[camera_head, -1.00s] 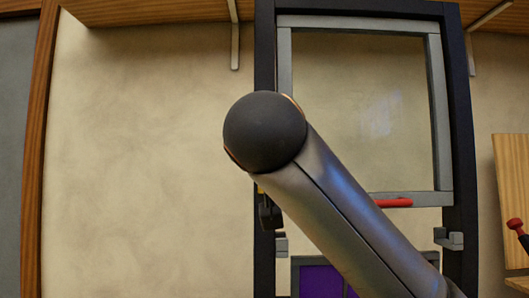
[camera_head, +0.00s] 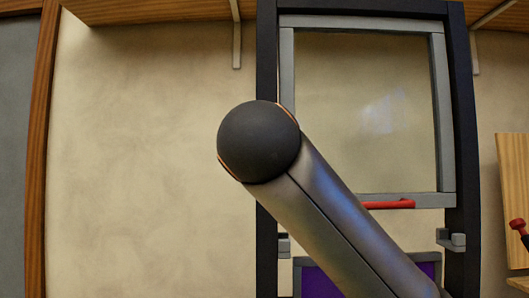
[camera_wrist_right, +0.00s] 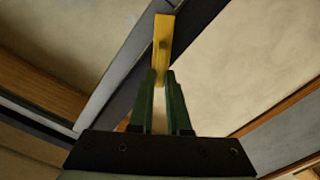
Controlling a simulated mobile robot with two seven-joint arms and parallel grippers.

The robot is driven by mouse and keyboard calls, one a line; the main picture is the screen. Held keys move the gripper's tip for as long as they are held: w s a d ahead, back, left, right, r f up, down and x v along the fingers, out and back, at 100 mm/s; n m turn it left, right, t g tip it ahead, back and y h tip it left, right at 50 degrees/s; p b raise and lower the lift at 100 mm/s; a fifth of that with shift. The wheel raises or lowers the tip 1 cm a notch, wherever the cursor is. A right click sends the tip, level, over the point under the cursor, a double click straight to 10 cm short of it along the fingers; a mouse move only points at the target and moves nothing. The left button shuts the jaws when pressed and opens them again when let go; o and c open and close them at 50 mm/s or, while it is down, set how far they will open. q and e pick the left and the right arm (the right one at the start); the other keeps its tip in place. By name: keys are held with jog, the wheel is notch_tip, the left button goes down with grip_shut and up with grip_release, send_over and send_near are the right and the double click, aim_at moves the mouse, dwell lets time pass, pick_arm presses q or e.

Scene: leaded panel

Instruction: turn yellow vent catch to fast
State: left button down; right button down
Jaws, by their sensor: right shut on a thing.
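The yellow vent catch (camera_wrist_right: 163,40) shows in the right wrist view as a yellow bar against the dark and grey frame. My right gripper (camera_wrist_right: 161,76) has its green fingers shut on the catch, one on each side, and the bar sticks out past the fingertips. In the head view my right arm comes in from the lower right and hides the catch and the right gripper. The window's dark outer frame (camera_head: 266,60) stands behind the arm. I cannot tell the catch's exact setting. My left gripper is in neither view.
A grey bracket (camera_head: 451,240) sits at lower right, above a purple panel (camera_head: 318,282). A wooden board (camera_head: 510,180) stands at the right. The wall left of the frame is clear.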

pick_arm(q)
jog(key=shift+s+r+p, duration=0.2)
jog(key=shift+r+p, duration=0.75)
jog(key=shift+p, duration=0.1)
pick_arm(e)
jog(key=n, duration=0.7)
jog(key=f+n, duration=0.1)
jog(key=n, duration=0.3)
jog(key=shift+a, duration=0.3)
jog(key=c, duration=0.9)
grip_release()
pick_arm(q)
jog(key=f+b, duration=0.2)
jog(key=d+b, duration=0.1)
jog(key=b, duration=0.1)
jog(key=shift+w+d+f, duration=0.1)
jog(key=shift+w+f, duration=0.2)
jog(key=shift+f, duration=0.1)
pick_arm(e)
jog(key=s, duration=1.2)
jog(key=shift+s, duration=0.3)
